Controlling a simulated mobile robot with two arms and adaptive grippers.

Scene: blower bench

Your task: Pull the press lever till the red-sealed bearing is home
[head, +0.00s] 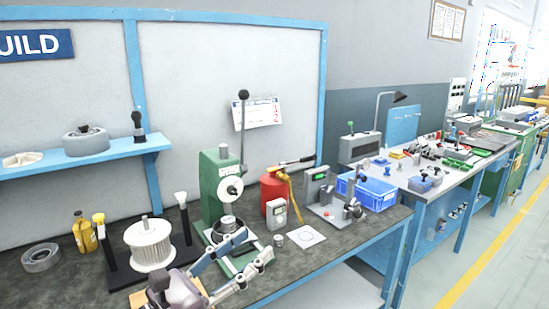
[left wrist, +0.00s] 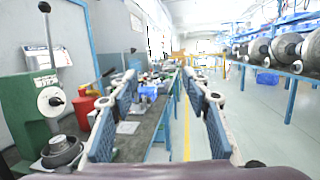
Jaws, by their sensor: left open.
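The green press (head: 217,185) stands on the dark bench. Its lever (head: 242,125) points almost straight up from the white hub (head: 230,188) and ends in a black knob; the lever also shows at the left of the left wrist view (left wrist: 48,40). Under the ram sits a grey round housing (head: 226,224); no red seal can be made out, so I cannot tell how deep the bearing is. My left gripper (head: 256,247) is open and empty, in front of the press base, well below the knob and apart from the lever. My right gripper is not in view.
A white ribbed rotor (head: 150,244) between black posts stands left of the press. A red container (head: 272,191), a small grey meter (head: 276,213) and a blue bin (head: 367,190) stand to the right. A shelf (head: 75,160) is on the wall at left. Space above the press is clear.

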